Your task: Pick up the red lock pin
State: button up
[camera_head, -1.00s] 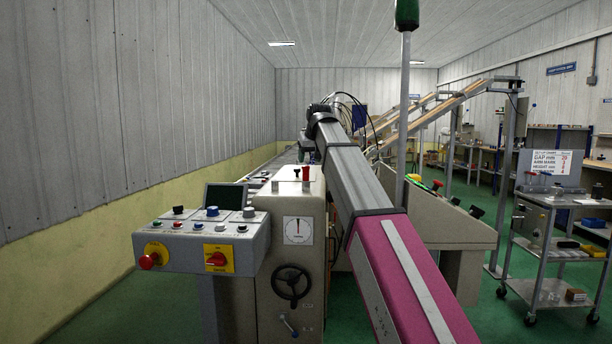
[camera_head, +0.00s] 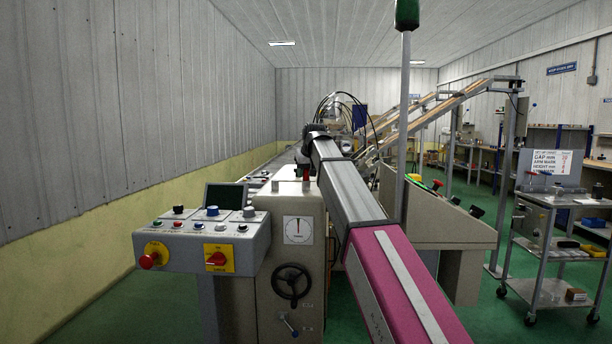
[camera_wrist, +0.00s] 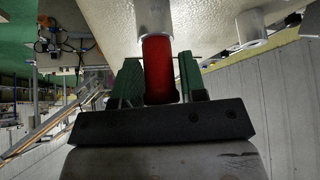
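The red lock pin (camera_wrist: 158,68) stands between the two green fingers of my gripper (camera_wrist: 163,80) in the wrist view. Its far end meets a grey metal collar (camera_wrist: 154,18) on a pale machine surface. A narrow gap shows between the pin and the right finger; the left finger is very close to it. I see no clear grip on the pin. In the head view the pin (camera_head: 306,175) is a small red piece on top of the beige machine cabinet (camera_head: 300,216), below the dark end of my arm. My fingers cannot be made out there.
A second grey metal cylinder (camera_wrist: 251,27) stands to the right of the pin in the wrist view. A control panel (camera_head: 205,238) with buttons and a screen is left of the cabinet. A beige machine housing (camera_head: 448,228) is to the right.

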jog(key=c, duration=0.4)
jog(key=shift+c, duration=0.2)
